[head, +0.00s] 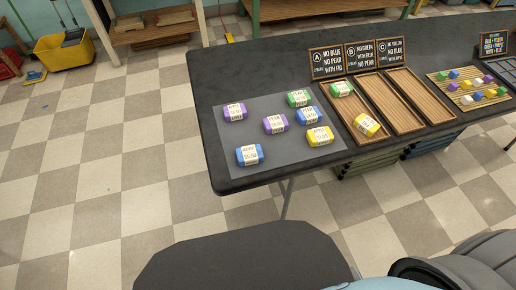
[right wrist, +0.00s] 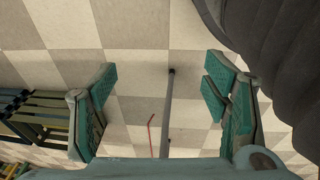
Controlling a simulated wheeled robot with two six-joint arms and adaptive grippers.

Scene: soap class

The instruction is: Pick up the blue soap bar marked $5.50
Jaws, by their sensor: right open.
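Two blue soap bars with pale labels lie on a grey mat (head: 285,148) on the dark table in the head view. One blue bar (head: 242,158) is at the mat's front left corner. The other blue bar (head: 299,116) is near the mat's right side, between a green and a yellow bar. The price print is too small to read surely, so I cannot tell which is marked $5.50. My right gripper (right wrist: 160,88) is open and empty over the tiled floor in the right wrist view, with no soap in sight there. My left gripper is not in view.
Purple bars (head: 275,124), a green bar (head: 299,98) and a yellow bar (head: 320,136) share the mat. A board of small coloured blocks lies farther right.

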